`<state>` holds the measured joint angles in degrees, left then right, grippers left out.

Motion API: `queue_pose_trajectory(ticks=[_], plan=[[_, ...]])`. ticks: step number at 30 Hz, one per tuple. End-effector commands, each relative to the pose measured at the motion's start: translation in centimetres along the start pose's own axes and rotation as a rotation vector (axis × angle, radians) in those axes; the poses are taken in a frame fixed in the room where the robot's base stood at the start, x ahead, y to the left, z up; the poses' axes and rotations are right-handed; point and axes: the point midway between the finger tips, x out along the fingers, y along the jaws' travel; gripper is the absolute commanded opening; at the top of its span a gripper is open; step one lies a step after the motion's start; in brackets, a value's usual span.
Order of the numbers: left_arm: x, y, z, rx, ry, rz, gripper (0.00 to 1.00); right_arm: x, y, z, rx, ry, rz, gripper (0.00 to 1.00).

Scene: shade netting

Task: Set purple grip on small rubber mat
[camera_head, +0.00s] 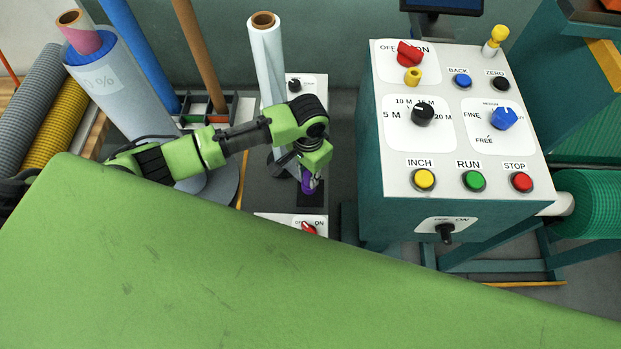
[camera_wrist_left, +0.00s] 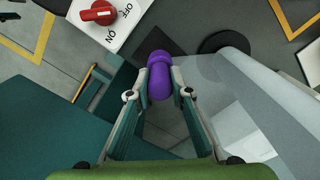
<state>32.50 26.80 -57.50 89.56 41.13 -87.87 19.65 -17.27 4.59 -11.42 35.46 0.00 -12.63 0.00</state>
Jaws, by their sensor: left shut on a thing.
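My left gripper (camera_head: 309,180) is shut on the purple grip (camera_head: 308,187). In the left wrist view the purple grip (camera_wrist_left: 160,76) sits between the two fingertips (camera_wrist_left: 160,82), its rounded end pointing away from my palm. A small dark square (camera_head: 319,199), which looks like the rubber mat, lies below and around the grip in the head view. The gripper hides part of it, and I cannot tell whether the grip touches it. My right gripper is not in view.
A pale upright roll (camera_head: 266,60) stands close behind my left gripper. A red switch (camera_head: 309,228) is just in front; it also shows in the left wrist view (camera_wrist_left: 98,13). A control console (camera_head: 450,190) with knobs and buttons stands to the right. Several rolls fill the left.

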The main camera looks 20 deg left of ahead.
Motion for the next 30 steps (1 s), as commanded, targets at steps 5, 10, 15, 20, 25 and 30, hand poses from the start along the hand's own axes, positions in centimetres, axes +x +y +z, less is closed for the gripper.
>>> queue_pose_trajectory(ticks=[5, 10, 15, 20, 25, 30], plan=[[1.3, 0.0, -0.7, -0.001, -0.003, 0.000, 0.00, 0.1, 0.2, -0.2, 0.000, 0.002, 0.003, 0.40], [3.5, 0.0, -0.7, 0.000, -0.001, -0.001, 0.00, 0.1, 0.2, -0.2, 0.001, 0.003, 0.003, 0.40], [3.8, 0.0, -0.7, 0.001, 0.002, -0.001, 0.00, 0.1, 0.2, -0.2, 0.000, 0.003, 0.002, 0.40], [3.9, 0.0, -0.7, 0.000, 0.001, -0.001, 0.00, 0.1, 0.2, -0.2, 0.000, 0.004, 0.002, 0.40], [4.1, 0.0, -0.6, 0.000, 0.000, -0.001, 0.37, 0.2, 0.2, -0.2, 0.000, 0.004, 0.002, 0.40], [4.1, 0.0, -0.6, 0.000, 0.000, -0.001, 0.37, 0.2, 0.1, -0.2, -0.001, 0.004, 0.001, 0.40]])
